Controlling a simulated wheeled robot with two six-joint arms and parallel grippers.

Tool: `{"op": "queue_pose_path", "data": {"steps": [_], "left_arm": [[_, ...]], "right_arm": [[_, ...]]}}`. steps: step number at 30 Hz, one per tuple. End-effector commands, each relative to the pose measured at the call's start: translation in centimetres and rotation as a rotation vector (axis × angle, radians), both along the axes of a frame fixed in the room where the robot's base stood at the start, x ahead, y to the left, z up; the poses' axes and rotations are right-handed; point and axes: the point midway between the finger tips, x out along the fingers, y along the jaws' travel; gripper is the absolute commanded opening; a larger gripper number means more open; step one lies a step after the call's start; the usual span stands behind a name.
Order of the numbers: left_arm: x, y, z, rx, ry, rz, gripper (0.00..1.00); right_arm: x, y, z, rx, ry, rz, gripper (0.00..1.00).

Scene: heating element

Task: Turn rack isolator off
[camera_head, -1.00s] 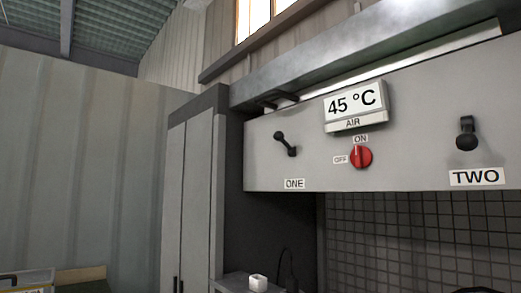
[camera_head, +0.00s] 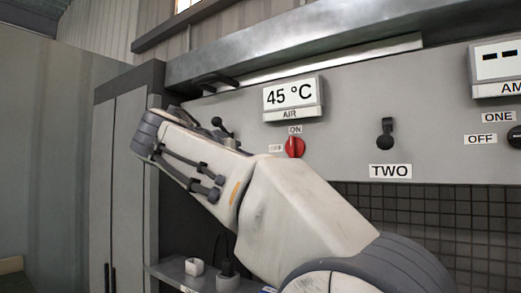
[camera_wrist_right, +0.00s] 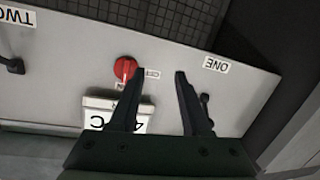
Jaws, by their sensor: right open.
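A red rotary knob (camera_head: 295,146) sits on the grey panel below the 45 °C AIR display, with ON above it and OFF to its left. Its raised grip stands upright, towards ON. In the right wrist view, which is upside down, the knob (camera_wrist_right: 125,69) lies just left of my gripper's left-hand fingertip. My right gripper (camera_wrist_right: 160,73) is open, its dark fingers apart with nothing between them but bare panel and part of the OFF label. I cannot tell whether a finger touches the panel. My left gripper is not in view.
The ONE lever (camera_wrist_right: 206,101) is close beside the right-hand finger in the wrist view. The AIR display (camera_head: 293,96) is above the knob. The TWO lever (camera_head: 386,134) is further right. Below are a shelf with a white cup (camera_head: 194,266) and a tiled wall.

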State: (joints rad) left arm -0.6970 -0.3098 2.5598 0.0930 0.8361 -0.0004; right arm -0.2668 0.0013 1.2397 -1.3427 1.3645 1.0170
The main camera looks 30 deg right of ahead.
Motion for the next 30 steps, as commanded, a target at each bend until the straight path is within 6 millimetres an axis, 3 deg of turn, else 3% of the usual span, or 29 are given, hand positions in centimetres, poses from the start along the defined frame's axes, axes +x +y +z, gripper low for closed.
{"op": "queue_pose_path", "data": {"steps": [1, 3, 7, 21, 30], "left_arm": [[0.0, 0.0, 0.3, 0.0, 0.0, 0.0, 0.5], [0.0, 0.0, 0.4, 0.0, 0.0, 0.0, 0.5], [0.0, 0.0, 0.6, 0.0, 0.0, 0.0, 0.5], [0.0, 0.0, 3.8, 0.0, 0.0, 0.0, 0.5], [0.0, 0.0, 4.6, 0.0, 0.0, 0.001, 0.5]], "right_arm": [[-0.8, -1.2, 2.4, -0.015, -0.078, -0.057, 0.47], [-1.9, -2.3, 4.5, -0.031, -0.157, -0.115, 0.47], [-2.8, -3.4, 6.3, -0.047, -0.224, -0.162, 0.47], [0.0, -10.6, 6.6, -0.047, -0.223, -0.163, 0.47], [1.0, -12.6, 6.3, -0.047, -0.225, -0.159, 0.47]]}}
